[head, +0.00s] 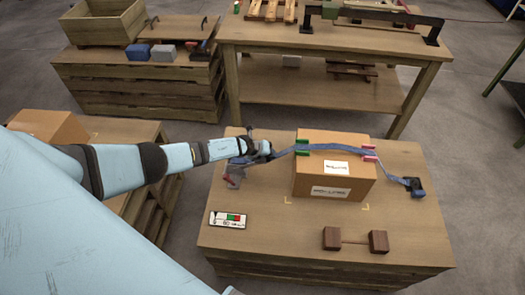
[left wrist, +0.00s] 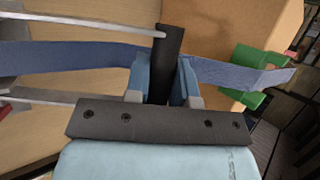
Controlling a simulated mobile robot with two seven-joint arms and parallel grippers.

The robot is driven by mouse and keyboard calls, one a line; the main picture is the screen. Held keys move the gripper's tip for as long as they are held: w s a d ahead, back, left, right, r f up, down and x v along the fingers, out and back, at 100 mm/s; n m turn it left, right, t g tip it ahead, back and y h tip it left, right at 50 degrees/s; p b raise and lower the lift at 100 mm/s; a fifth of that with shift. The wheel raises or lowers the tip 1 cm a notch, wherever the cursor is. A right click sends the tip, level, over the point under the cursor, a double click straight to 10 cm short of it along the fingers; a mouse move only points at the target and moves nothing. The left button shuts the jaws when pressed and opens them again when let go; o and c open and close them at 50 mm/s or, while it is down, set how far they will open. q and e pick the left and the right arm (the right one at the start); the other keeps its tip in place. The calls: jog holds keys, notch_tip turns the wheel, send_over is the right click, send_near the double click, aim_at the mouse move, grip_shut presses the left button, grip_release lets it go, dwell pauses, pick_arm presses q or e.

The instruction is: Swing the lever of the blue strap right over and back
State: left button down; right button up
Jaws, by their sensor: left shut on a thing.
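The blue strap (head: 325,147) runs across the top of the cardboard box (head: 312,181), between a green corner piece (head: 302,147) and a pink one (head: 369,152). It also shows in the left wrist view (left wrist: 70,56), passing behind the fingers. Its ratchet (head: 234,174) is left of the box, partly hidden by my arm. My left gripper (head: 266,148) is shut on the lever's dark grip bar (left wrist: 169,45), which stands between its two blue fingers. Pale metal lever arms (left wrist: 80,19) extend leftward from the bar. My right gripper is not in view.
The box stands on a wooden table (head: 260,240). The strap's right end meets a dark anchor (head: 416,188). A higher workbench (head: 340,42) stands behind.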

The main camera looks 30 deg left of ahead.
pick_arm(q)
jog(key=shift+w+d+f+b, duration=0.25)
jog(key=shift+d+f+b, duration=0.15)
jog(key=shift+d+f, duration=0.25)
jog(key=shift+s+f, duration=0.1)
jog(key=shift+f, duration=0.05)
jog(key=c, duration=1)
grip_release()
jog(key=shift+f, duration=0.2)
jog(key=shift+s+a, duration=0.1)
jog(key=shift+w+r+p+v, duration=0.1)
jog(key=shift+w+p+v, duration=0.05)
jog(key=shift+p+v, duration=2.85)
jog(key=shift+w+r+p+v, duration=0.1)
jog(key=shift+p+v, duration=1.95)
jog(key=shift+v, duration=1.85)
